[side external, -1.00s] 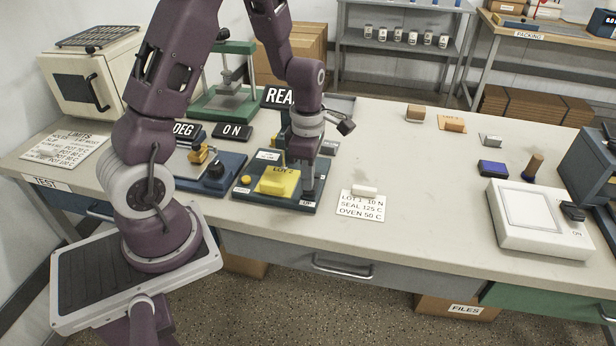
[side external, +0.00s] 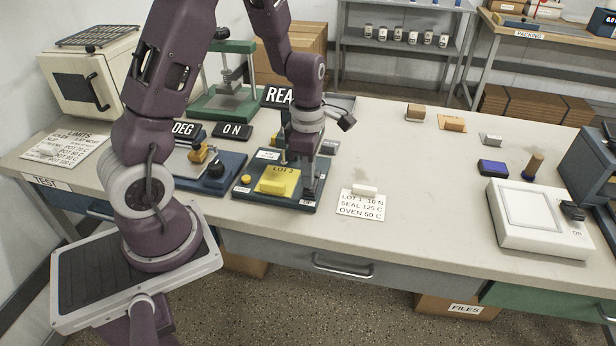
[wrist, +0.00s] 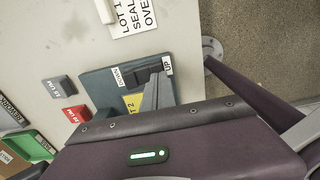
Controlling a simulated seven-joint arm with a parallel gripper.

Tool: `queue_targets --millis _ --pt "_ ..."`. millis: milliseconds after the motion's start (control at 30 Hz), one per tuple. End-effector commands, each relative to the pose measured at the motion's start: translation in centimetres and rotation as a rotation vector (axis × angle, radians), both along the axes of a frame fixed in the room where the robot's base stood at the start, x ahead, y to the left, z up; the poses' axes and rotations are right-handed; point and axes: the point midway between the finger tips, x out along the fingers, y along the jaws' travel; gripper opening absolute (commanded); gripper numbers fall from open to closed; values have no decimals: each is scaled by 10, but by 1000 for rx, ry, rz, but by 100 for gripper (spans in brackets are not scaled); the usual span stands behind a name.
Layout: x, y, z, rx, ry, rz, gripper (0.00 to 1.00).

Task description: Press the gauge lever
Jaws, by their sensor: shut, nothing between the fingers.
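The gauge is a dark blue base (side external: 243,192) on the bench with a yellow LOT 2 piece (side external: 277,181) and a yellow knob (side external: 246,180) on it. In the wrist view a black lever (wrist: 147,73) lies on the base (wrist: 100,85), between a DOWN label and an UP label. My gripper (side external: 309,192) is shut and empty, pointing down over the right part of the base. Its grey fingers (wrist: 156,92) show close beside the lever in the wrist view. I cannot tell whether they touch it.
A white LOT 1 card (side external: 362,204) with a small white block lies right of the gauge. Left is another blue device (side external: 222,175) with a black knob. A green press (side external: 222,100) stands behind.

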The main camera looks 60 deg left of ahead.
Motion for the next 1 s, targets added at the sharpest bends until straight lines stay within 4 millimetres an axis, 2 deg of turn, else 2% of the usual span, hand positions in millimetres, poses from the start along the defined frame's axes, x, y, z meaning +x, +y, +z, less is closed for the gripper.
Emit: queue_targets --millis 267,367,800,1000 --pt "0 0 1 0 0 0 0" --pt "-1 -1 9 2 -2 -1 0" --pt "-17 -19 108 1 -6 -2 0" --pt "-23 -23 132 0 -3 0 0"
